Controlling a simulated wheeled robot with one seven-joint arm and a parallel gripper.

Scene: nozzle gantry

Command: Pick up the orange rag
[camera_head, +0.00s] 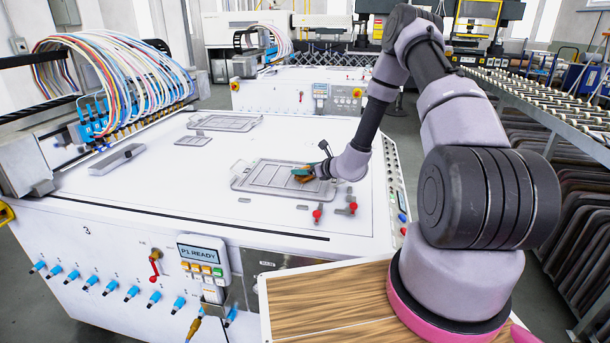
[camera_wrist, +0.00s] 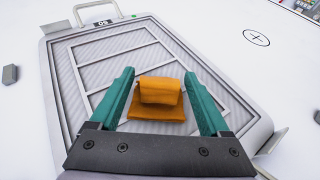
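The orange rag (camera_wrist: 158,98) lies folded on a grey framed tray (camera_wrist: 75,92) in the wrist view, between the two teal fingers of my gripper (camera_wrist: 158,95). The fingers stand apart on either side of it, with a visible gap on both sides. My gripper (camera_head: 303,172) is low over the tray (camera_head: 262,176) in the head view.
The white machine table (camera_head: 130,190) is mostly bare around the tray. Two smaller flat frames (camera_head: 225,123) (camera_head: 192,140) lie farther back. Red-knobbed clamps (camera_head: 317,213) stand near the right edge. Coloured hoses (camera_head: 125,80) rise at the left.

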